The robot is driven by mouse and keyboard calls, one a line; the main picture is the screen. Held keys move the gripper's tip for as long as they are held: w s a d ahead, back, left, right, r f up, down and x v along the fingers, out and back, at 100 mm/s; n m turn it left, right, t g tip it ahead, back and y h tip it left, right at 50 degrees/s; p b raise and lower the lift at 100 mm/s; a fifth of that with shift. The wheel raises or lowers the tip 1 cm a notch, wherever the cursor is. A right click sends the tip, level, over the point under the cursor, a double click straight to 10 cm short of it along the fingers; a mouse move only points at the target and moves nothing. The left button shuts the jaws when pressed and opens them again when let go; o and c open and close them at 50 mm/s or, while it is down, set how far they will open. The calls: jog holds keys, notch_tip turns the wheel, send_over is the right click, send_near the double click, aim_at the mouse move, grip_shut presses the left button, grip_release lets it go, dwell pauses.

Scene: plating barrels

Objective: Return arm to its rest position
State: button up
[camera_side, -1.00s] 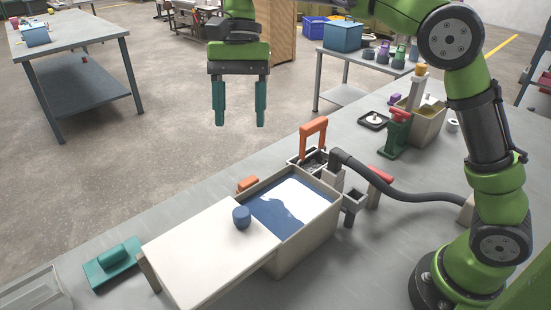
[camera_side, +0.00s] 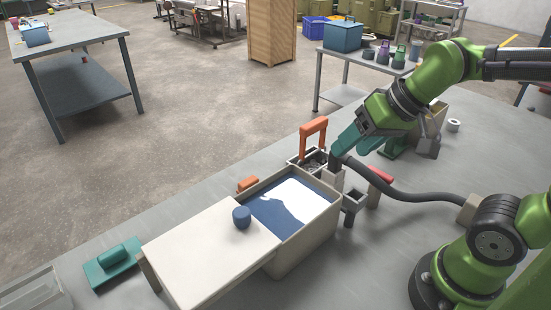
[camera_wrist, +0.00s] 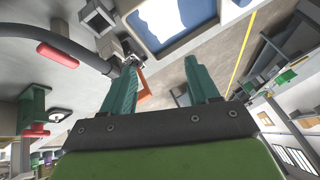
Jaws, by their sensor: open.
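My gripper (camera_side: 349,143) is in the side view at the centre right, its teal fingers pointing down and left, beside the orange handle and the black hose. In the wrist view my gripper (camera_wrist: 160,80) shows two teal fingers spread apart with nothing between them. In the side view, a beige tank (camera_side: 307,240) with blue liquid stands to the left of my gripper. The exact gap between my fingers and the hose is hard to tell.
A black hose (camera_side: 408,194) runs across the bench to the right. An orange handle (camera_side: 313,130) stands behind the tank, and a red handle (camera_side: 380,174) to its right. A teal block (camera_side: 112,258) lies at the left. A side table (camera_side: 341,92) stands behind.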

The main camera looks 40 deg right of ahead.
jog(key=shift+s+d+r+t, duration=0.2)
jog(key=shift+s+d+t, duration=0.15)
jog(key=shift+s, duration=0.25)
jog(key=shift+s+d+r+t, duration=0.2)
jog(key=shift+s+d+t, duration=0.1)
jog(key=shift+s, duration=0.25)
